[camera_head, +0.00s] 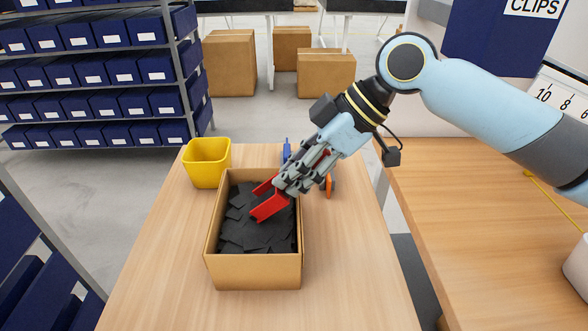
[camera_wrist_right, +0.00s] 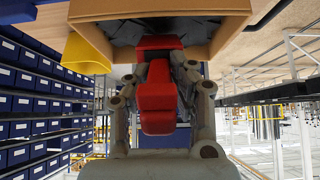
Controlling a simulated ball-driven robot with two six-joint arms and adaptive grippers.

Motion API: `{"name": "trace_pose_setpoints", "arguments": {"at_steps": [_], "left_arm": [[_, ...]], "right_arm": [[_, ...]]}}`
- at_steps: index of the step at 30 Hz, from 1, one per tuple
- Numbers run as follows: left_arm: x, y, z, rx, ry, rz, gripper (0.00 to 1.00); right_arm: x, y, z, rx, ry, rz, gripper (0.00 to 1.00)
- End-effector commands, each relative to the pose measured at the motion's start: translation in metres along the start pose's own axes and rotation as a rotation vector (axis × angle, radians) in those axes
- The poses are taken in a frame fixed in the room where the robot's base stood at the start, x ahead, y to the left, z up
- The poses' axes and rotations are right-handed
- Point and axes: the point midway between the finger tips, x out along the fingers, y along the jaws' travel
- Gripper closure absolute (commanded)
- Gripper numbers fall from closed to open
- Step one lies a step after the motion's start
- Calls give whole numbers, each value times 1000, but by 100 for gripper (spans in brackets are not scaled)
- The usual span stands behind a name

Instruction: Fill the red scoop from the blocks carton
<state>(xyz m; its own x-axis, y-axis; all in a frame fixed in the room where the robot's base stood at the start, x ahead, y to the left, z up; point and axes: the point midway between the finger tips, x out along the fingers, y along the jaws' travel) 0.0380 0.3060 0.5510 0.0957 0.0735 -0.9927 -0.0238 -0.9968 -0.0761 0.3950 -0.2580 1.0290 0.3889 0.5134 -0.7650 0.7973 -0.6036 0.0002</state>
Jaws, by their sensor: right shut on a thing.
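The open cardboard carton (camera_head: 253,271) stands on the wooden table and holds many flat black blocks (camera_head: 242,228). My right gripper (camera_head: 283,184) reaches in over its right rim from the upper right. It is shut on the red scoop (camera_head: 269,207), whose front lies low among the black blocks inside the carton. In the right wrist view the scoop (camera_wrist_right: 157,90) sits between the fingers, with the carton (camera_wrist_right: 98,10) beyond it. The fingers hide part of the scoop, and I cannot tell whether blocks lie in it. My left gripper is out of view.
A yellow bin (camera_head: 207,163) stands behind the carton at the left. A blue item (camera_head: 287,151) and an orange item (camera_head: 330,186) are partly hidden by my right gripper. The table front (camera_head: 165,290) is clear. Another wooden bench (camera_head: 470,220) is at the right.

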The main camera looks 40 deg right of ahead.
Motion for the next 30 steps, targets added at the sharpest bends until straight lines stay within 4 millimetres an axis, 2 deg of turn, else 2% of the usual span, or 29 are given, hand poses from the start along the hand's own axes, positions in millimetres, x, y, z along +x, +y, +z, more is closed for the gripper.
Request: {"name": "trace_pose_setpoints", "arguments": {"at_steps": [30], "left_arm": [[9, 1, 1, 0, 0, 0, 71]], "right_arm": [[10, 0, 8, 0, 0, 0, 100]]}}
